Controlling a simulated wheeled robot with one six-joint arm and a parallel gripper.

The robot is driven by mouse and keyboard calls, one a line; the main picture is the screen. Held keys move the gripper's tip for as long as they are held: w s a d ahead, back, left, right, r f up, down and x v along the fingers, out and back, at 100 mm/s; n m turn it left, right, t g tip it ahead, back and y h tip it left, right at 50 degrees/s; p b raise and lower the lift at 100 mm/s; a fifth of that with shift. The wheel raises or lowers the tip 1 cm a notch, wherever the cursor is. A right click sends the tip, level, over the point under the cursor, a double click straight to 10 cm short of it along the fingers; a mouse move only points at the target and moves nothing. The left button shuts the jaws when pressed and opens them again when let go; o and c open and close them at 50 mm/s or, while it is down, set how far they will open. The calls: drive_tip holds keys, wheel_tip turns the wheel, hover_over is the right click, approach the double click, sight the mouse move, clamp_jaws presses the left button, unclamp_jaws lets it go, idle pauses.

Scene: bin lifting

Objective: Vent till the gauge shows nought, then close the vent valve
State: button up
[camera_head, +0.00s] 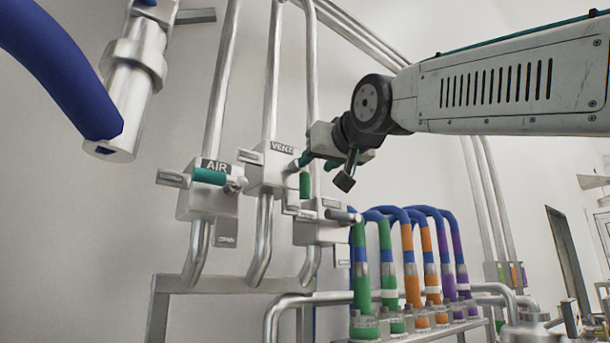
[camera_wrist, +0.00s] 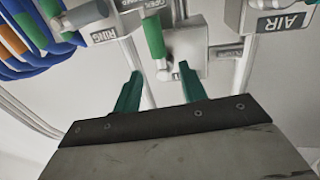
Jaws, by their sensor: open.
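The vent valve (camera_head: 270,165) is a pale box labelled VENT on the wall pipes. Its green lever (camera_head: 305,185) hangs downward. In the wrist view, which is upside down, the green lever (camera_wrist: 154,35) shows just beyond my fingertips. My gripper (camera_head: 304,160) is in front of the vent valve at its right side. In the wrist view my gripper (camera_wrist: 159,70) has its two green fingers spread apart, with nothing held between them. The lever's pivot end lies between and beyond the tips; contact cannot be told. No gauge can be made out in either view.
The AIR valve (camera_head: 222,210) is at left with its green lever (camera_head: 209,176) horizontal. Another valve (camera_head: 318,232) sits lower right, its label RING (camera_wrist: 108,35) readable at the wrist. Coloured hoses (camera_head: 410,265) stand right. A thick blue hose (camera_head: 60,70) hangs upper left.

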sight(307, 172)
drive_tip(key=x, duration=0.7)
drive_tip(key=shift+w+f, duration=0.1)
drive_tip(key=shift+w, duration=0.1)
clamp_jaws()
